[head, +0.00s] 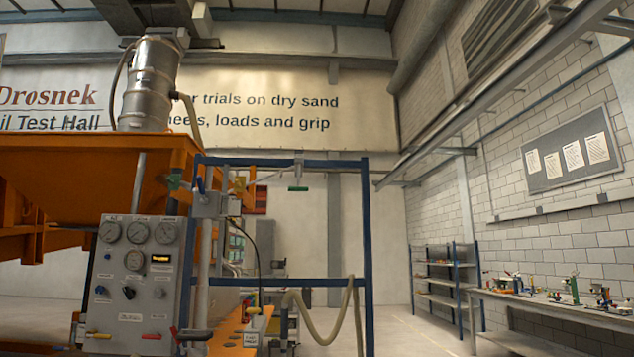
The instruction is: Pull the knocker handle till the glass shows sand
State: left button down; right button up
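A green bar handle (298,189) hangs on a short grey stem below the top beam of the blue frame. A green piece (175,181) and a blue lever (201,185) sit by a grey box at the frame's left post. A dark lever with a red end (190,335) sticks out low beside the gauge panel. I cannot tell which of these is the knocker handle. I cannot make out a sight glass or any sand in it. Neither of my grippers is in view.
A grey gauge panel (134,285) stands at lower left below the orange hopper (90,165), with a metal drum (150,85) above. The blue frame (367,260) carries a looped hose (320,338). A workbench (560,310) and shelves (447,280) stand right. Floor between frame and shelves is clear.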

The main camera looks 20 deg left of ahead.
aim_at(299, 188)
jog(key=z, duration=0.35)
jog(key=i, duration=1.15)
jog(key=u, duration=0.7)
jog(key=i, duration=0.65)
jog(key=u, duration=0.8)
